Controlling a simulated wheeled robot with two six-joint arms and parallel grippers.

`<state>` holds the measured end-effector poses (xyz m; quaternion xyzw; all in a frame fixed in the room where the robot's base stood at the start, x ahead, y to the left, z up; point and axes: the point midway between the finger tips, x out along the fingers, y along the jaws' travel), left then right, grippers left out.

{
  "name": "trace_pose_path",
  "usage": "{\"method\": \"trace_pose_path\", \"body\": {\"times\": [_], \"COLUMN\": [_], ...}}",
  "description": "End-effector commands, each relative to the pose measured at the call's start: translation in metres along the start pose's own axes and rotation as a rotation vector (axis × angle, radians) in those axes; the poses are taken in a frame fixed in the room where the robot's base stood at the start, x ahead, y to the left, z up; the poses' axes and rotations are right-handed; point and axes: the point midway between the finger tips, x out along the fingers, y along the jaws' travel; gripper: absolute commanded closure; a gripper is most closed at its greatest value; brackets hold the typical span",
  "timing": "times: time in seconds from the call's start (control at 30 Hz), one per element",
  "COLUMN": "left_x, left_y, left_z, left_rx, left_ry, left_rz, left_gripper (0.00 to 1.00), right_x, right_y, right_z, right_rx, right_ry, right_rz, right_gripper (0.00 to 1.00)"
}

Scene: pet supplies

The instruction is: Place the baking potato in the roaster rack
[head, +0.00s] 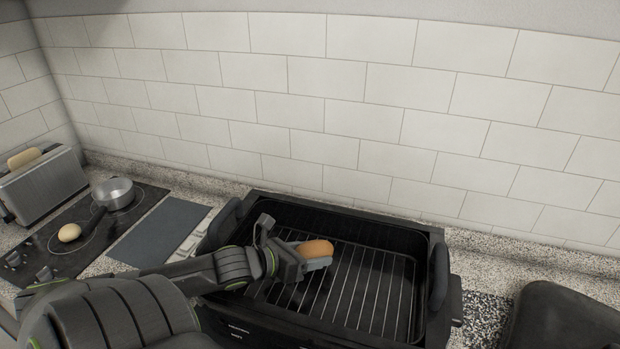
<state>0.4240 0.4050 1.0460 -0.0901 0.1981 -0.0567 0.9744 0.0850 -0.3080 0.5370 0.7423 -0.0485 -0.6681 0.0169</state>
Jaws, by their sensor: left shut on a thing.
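The baking potato (316,248) is brown and oblong. My left gripper (314,258) is shut on it, over the left part of the roaster. The roaster is a black open pan with a silver wire rack (372,290) inside and raised handles at both ends. From this one view I cannot tell whether the potato touches the rack or hangs just above it. My left arm covers the roaster's left front corner. My right gripper is not in view.
At the left, a toaster (40,185) holds bread, and a cooktop carries a small metal pot (114,194) and a pale round item (70,232). A grey board (160,232) lies beside it. A dark object (560,318) stands at the lower right. A tiled wall rises behind.

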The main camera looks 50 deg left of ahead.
Motion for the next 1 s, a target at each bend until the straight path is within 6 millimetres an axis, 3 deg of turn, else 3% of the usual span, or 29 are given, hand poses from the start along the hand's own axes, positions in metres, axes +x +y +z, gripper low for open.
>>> {"method": "trace_pose_path", "body": {"times": [0.3,0.33,0.47,0.77,1.0], "left_x": [0.002,0.002,0.002,0.001,-0.002], "left_y": [0.001,0.001,0.001,0.001,-0.001], "left_z": [-0.004,-0.004,-0.004,-0.004,0.004], "left_rx": [0.0,-0.001,-0.001,-0.002,-0.003], "left_ry": [0.0,0.001,0.001,0.001,0.0], "left_rz": [0.0,0.0,0.001,0.001,0.001], "left_gripper": [0.67,0.37,0.2,0.19,0.19], "right_x": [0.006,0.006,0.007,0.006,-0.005], "right_y": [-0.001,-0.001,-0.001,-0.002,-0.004], "right_z": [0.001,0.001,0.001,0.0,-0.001], "right_rx": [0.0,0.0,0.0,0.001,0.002], "right_ry": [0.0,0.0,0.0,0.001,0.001], "right_rz": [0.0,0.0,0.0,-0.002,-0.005], "right_gripper": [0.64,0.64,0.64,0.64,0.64]}}
